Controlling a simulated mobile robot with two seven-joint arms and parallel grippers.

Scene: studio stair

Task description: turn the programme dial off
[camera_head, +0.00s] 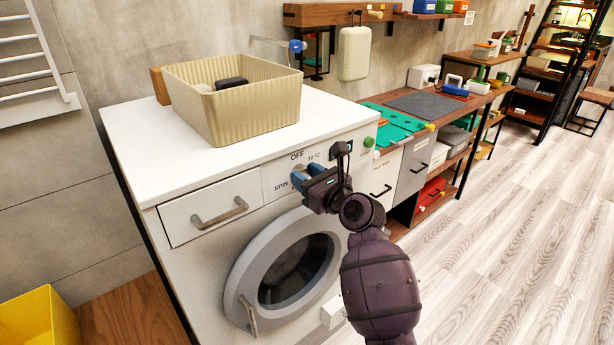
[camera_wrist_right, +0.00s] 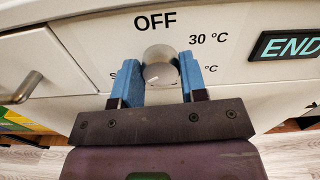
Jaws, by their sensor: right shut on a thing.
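The programme dial (camera_wrist_right: 160,62) is a round silver knob on the white front panel of the washing machine (camera_head: 190,265). In the right wrist view the label OFF stands above it and 30 °C to its upper right; the SPIN label at its left is mostly hidden by a finger. My right gripper (camera_head: 305,174) is at the panel, its blue fingers on either side of the dial and shut on it, as the right wrist view also shows (camera_wrist_right: 159,80). A small pale mark shows low on the dial's face; I cannot tell its setting surely. My left gripper is not in view.
A lit display (camera_wrist_right: 286,44) reading END is right of the dial. A drawer handle (camera_head: 219,213) sticks out at left, and the round door (camera_head: 275,270) is below. A ribbed beige basket (camera_head: 255,120) stands on the machine's top. Open floor (camera_head: 500,220) lies to the right.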

